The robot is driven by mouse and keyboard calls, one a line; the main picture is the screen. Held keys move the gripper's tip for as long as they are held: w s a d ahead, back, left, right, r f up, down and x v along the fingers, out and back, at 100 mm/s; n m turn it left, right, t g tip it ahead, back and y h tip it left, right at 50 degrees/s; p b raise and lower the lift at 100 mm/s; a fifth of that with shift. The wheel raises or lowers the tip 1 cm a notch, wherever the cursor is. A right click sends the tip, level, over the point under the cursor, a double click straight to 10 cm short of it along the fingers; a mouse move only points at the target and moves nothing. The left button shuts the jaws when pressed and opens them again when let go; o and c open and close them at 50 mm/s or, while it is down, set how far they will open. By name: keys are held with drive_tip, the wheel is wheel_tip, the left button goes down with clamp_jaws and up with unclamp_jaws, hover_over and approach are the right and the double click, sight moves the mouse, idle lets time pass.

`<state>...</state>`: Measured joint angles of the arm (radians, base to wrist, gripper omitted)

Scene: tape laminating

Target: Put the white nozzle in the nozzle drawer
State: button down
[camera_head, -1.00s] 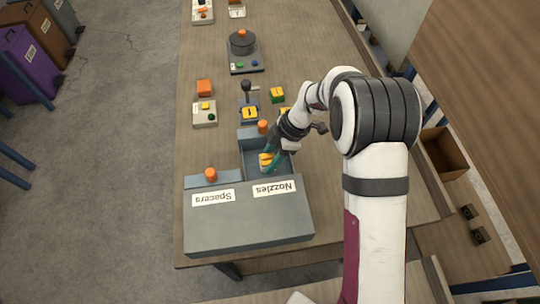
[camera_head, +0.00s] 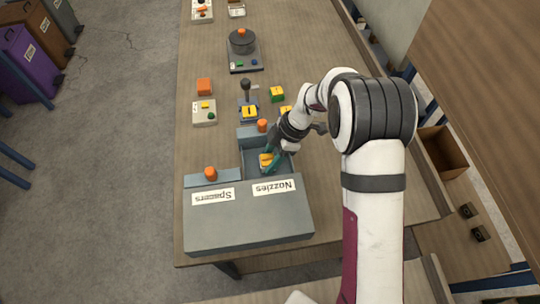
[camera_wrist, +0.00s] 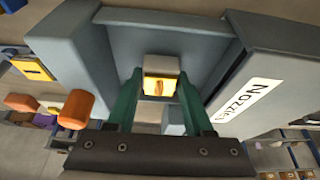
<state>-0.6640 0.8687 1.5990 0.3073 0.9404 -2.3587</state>
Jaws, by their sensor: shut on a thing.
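The nozzle drawer (camera_head: 250,163) is pulled open from the grey cabinet, behind the "Nozzles" label (camera_head: 274,187). Its orange knob (camera_head: 262,125) is on the far front. My gripper (camera_head: 269,167) points down into the open drawer. In the wrist view its two green fingers (camera_wrist: 158,84) are closed around a pale, whitish piece (camera_wrist: 160,64), which I take as the white nozzle. A yellow face with an orange spot (camera_wrist: 158,88) shows just below it; I cannot tell whether it is part of the held piece.
The closed spacers drawer (camera_head: 200,180) with an orange knob (camera_head: 210,174) is to the left, under the same grey cabinet top (camera_head: 248,222). Beyond the drawer stand a blue-based device (camera_head: 249,113), a pale box (camera_head: 205,114) and an orange block (camera_head: 204,87). The table's left side is clear.

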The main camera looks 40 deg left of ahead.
drive_tip(key=shift+f, duration=0.3)
drive_tip(key=shift+c, duration=1)
unclamp_jaws()
drive_tip(key=shift+r, duration=0.1)
drive_tip(key=v, duration=1.5)
drive_tip(key=shift+r, duration=0.35)
drive_tip(key=shift+d, duration=0.1)
